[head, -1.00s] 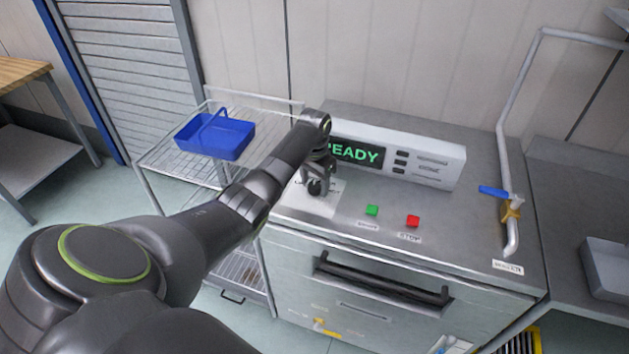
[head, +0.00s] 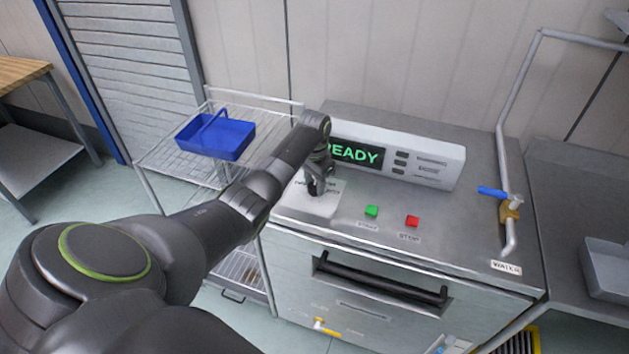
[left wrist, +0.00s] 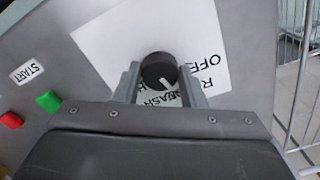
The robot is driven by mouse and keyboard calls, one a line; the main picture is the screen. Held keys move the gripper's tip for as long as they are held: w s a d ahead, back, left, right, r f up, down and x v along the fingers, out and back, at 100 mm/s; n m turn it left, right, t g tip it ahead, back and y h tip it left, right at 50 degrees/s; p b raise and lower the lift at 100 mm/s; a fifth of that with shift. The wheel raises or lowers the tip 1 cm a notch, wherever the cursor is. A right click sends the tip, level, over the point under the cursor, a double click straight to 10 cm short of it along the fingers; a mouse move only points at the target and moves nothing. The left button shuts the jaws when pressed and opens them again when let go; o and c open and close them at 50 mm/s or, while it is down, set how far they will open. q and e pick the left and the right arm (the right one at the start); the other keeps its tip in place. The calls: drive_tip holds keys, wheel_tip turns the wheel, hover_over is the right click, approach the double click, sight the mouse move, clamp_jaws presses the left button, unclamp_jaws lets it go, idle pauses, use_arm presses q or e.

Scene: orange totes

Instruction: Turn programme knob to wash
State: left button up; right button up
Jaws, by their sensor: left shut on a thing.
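The programme knob (left wrist: 158,70) is round and black with a short white mark. It stands on a white label plate (left wrist: 110,40) on top of the steel washer. In the left wrist view the mark points down and slightly right, toward the partly covered lettering. OFF reads clearly there; WASH and a word starting with R are partly hidden. My left gripper (left wrist: 160,82) is shut on the knob, one finger on each side. In the head view the left gripper (head: 318,188) hides most of the knob. My right gripper is not in view.
Behind the knob the display panel (head: 440,160) reads READY, partly covered by my arm. A green start button (head: 371,211) and red stop button (head: 412,221) are to the right. A water tap with a blue lever (head: 493,192) stands farther right. A blue basket (head: 215,137) sits on a wire rack.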

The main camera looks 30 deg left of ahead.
use_arm(q)
drive_tip(key=m+p, duration=0.1)
drive_tip(key=m, duration=0.2)
drive_tip(key=shift+r+p, duration=0.15)
drive_tip(key=shift+p, duration=0.15)
drive_tip(key=shift+m+p, duration=0.5)
drive_tip(key=shift+m, duration=1.7)
drive_tip(key=o, duration=1)
